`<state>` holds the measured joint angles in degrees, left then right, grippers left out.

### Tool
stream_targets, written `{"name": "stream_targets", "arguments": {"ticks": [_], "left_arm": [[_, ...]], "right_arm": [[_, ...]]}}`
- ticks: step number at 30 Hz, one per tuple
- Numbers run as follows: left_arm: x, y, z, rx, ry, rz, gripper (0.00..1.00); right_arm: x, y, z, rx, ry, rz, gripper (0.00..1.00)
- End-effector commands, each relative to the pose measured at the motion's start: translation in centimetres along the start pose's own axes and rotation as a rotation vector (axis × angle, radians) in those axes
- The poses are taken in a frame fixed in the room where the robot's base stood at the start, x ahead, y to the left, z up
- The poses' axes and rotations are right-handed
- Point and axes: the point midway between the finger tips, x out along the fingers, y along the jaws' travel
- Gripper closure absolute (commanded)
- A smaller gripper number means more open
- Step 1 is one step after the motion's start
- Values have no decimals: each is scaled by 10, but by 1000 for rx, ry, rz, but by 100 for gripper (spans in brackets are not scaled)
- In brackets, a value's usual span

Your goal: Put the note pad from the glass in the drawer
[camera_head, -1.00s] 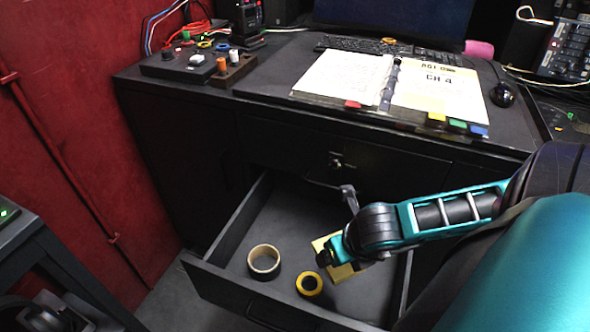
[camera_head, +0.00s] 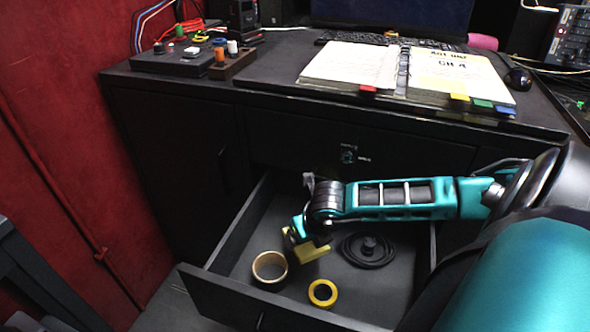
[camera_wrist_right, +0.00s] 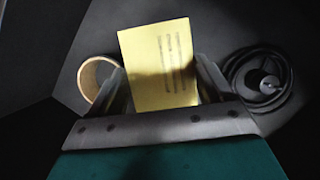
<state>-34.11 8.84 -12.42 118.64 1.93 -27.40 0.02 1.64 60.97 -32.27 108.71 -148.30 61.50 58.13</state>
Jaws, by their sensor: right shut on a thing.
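The yellow note pad (camera_head: 310,253) is held by my right gripper (camera_head: 296,236) inside the open drawer area. In the right wrist view the note pad (camera_wrist_right: 160,64), with dark lines on its face, sits between the two fingers of the right gripper (camera_wrist_right: 166,90). The drawer (camera_head: 232,296) is pulled out and its dark floor lies below the pad. I cannot tell whether the pad touches the floor. No glass is recognisable in these views. My left gripper is not in view.
In the drawer are a tan tape roll (camera_head: 270,267), a yellow tape roll (camera_head: 322,292) and a coiled black cable (camera_head: 370,250). The tan roll is close to the pad's left. The desk top (camera_head: 270,75) above holds an open binder (camera_head: 440,75) and a button box (camera_head: 175,60).

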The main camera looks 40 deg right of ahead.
Motion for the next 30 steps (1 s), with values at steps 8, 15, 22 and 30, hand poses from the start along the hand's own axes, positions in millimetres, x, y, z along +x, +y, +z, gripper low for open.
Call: {"name": "stream_targets", "arguments": {"ticks": [8,15,22,30], "left_arm": [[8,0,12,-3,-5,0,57],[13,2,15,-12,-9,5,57],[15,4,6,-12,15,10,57],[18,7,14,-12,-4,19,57]], "right_arm": [[25,1,58,5,-4,2,52],[55,0,55,-1,3,1,52],[70,0,48,0,2,1,52],[93,0,39,0,1,1,52]]}}
